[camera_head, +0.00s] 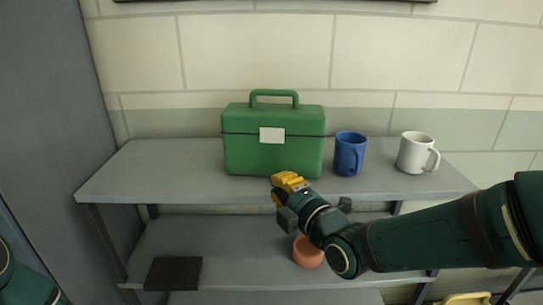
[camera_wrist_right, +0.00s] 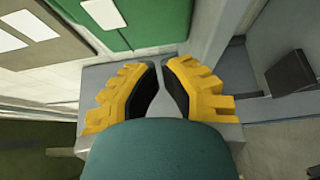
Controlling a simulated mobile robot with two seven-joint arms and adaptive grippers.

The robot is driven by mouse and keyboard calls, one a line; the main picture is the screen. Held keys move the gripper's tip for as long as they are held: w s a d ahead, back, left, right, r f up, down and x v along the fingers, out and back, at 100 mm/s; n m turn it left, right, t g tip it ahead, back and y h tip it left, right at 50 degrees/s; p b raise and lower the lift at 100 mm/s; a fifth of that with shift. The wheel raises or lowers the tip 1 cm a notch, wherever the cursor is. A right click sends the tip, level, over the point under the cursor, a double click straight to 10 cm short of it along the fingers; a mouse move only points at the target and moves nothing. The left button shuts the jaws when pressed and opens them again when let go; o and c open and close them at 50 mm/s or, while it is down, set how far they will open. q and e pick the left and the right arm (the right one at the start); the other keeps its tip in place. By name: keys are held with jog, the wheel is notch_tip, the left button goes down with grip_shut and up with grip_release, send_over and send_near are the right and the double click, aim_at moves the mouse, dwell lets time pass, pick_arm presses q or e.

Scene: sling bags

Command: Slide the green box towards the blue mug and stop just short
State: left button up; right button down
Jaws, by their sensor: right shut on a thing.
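The green box (camera_head: 273,151) stands upright on the upper shelf, with a handle on top and a white label in front. The blue mug (camera_head: 348,154) stands to its right, a small gap apart. My right gripper (camera_head: 284,183) is at the shelf's front edge, in front of and below the box's right part. In the right wrist view, its yellow fingers (camera_wrist_right: 158,75) are close together, and the green box (camera_wrist_right: 150,25) shows beyond them. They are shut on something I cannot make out. My left gripper is out of view.
A white mug (camera_head: 413,153) stands right of the blue mug on the upper shelf (camera_head: 150,175). An orange pot (camera_head: 306,252) and a dark flat item (camera_head: 173,273) are on the lower shelf. The upper shelf is clear left of the box.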

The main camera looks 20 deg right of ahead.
aim_at(273, 160)
jog(key=x, duration=0.5)
jog(key=shift+w+a, duration=0.1)
jog(key=shift+w, duration=0.3)
jog(key=shift+w+d+p, duration=0.5)
jog(key=shift+w+d, duration=0.25)
jog(key=shift+w, duration=0.25)
jog(key=shift+w+d, duration=0.3)
jog(key=shift+w, duration=0.25)
jog(key=shift+w+d+f+b, duration=0.15)
jog(key=shift+w+d+b, duration=0.2)
jog(key=shift+w+b, duration=0.35)
jog(key=shift+w+d+b, duration=0.1)
jog(key=shift+d+b, duration=0.05)
jog(key=shift+b, duration=0.3)
jog(key=shift+w+d, duration=0.1)
jog(key=shift+w, duration=0.05)
